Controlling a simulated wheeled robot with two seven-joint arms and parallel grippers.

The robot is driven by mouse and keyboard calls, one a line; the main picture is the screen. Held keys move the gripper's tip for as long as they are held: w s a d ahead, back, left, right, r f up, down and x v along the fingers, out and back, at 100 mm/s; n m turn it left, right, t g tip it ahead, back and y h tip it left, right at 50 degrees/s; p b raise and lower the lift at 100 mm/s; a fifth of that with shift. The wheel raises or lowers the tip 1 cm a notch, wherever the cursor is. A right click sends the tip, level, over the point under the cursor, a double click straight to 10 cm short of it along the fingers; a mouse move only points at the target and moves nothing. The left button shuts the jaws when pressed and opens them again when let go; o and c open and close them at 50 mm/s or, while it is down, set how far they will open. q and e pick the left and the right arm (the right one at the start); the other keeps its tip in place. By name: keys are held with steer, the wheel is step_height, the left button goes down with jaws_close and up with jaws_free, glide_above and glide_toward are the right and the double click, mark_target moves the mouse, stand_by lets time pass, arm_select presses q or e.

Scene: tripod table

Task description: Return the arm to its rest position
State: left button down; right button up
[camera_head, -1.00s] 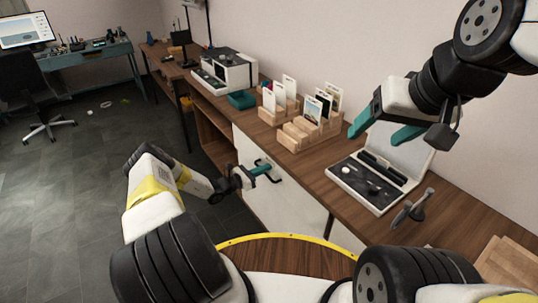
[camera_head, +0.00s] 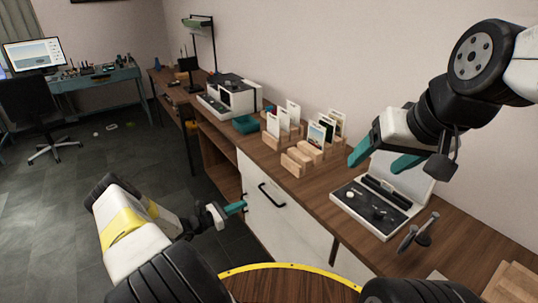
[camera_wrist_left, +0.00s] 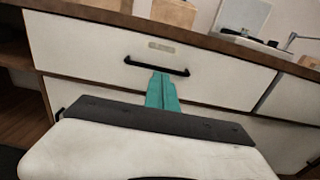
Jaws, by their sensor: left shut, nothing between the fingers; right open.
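My left gripper (camera_head: 236,207) has teal fingers and is shut and empty, to the left of a white drawer front with a black handle (camera_head: 271,196). In the left wrist view its closed fingers (camera_wrist_left: 162,92) point at the drawer front, and their tips appear just below the black handle (camera_wrist_left: 157,66). No contact with the handle shows. My right gripper (camera_head: 387,159) is open and empty, raised over the counter near an open white case (camera_head: 380,225).
The wooden counter (camera_head: 330,196) bears wooden card holders (camera_head: 302,157), a teal box (camera_head: 245,124), a white machine (camera_head: 232,97) and a grey tripod-like tool (camera_head: 417,232). A desk (camera_head: 110,76) and black chair (camera_head: 35,105) stand far left.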

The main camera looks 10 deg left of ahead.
arm_select(q)
steer(key=s+d+r+m+g+y, duration=0.1)
steer(key=s+d+r+m+g, duration=0.3)
steer(key=r, duration=0.5)
steer(key=s+d+r+m+g+y, duration=0.1)
steer(key=d+r+m+g+y, duration=0.15)
steer(key=r+m, duration=0.6)
steer(key=s+d+r+m+g, duration=0.3)
steer(key=r+m+g, duration=0.15)
steer(key=r, duration=0.65)
steer(key=s+a+r+m+t+y, duration=0.1)
steer(key=s+r+m+y, duration=0.3)
steer(key=s+r, duration=0.5)
steer(key=s+a+r+m+t+y, duration=0.1)
steer(key=s+r+m+t+y, duration=0.3)
steer(key=s+r, duration=0.5)
steer(key=s+m, duration=0.1)
steer(key=s, duration=0.5)
steer(key=shift+r+m, duration=0.35)
steer(key=shift+m, duration=0.05)
